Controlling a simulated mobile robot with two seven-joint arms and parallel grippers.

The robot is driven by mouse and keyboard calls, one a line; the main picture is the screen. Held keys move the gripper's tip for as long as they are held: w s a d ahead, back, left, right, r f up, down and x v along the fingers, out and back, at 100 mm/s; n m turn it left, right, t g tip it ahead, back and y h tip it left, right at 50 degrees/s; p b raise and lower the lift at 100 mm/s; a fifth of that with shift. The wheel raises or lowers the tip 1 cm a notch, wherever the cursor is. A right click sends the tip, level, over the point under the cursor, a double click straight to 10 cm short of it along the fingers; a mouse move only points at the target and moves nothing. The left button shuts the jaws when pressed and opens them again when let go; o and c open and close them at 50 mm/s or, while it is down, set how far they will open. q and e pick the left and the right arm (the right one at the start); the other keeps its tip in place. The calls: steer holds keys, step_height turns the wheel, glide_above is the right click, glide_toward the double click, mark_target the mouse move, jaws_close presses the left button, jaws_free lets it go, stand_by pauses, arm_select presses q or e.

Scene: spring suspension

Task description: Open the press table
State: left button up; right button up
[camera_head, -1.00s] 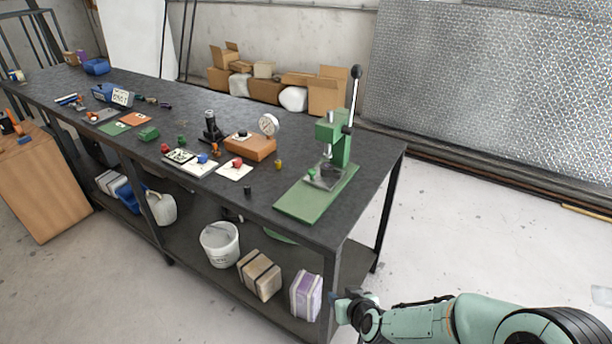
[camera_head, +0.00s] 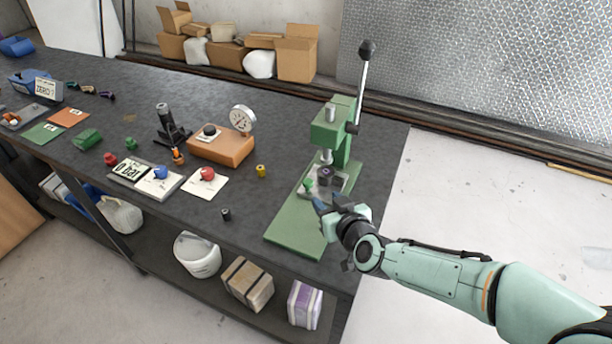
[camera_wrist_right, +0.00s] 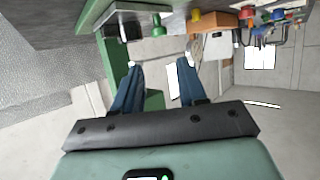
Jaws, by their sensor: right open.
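The green press (camera_head: 335,130) stands at the right end of the dark workbench, with its black-knobbed lever (camera_head: 362,85) upright. A grey plate (camera_head: 311,192) with a small green knob (camera_head: 308,185) and dark blocks (camera_head: 328,178) lies under its ram, above the green base (camera_head: 297,225). My right gripper (camera_head: 330,203) is just in front of the grey plate, over the base. In the right wrist view its blue fingers (camera_wrist_right: 159,64) are apart and empty, and the green knob (camera_wrist_right: 157,23) shows beyond them. I see no contact with the knob. My left gripper is out of view.
A yellow piece (camera_head: 261,171), a small black cylinder (camera_head: 226,214) and an orange block (camera_head: 220,147) with a gauge (camera_head: 242,120) stand left of the press. A white bucket (camera_head: 197,254) and boxes sit on the lower shelf. Clear floor lies to the right.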

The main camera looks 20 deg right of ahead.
mark_target(308, 181)
steer(key=shift+w+f, duration=0.35)
steer(key=shift+w, duration=0.1)
steer(key=x, duration=1.1)
steer(key=shift+w, duration=0.2)
steer(key=shift+r, duration=0.1)
steer(key=shift+c, duration=0.3)
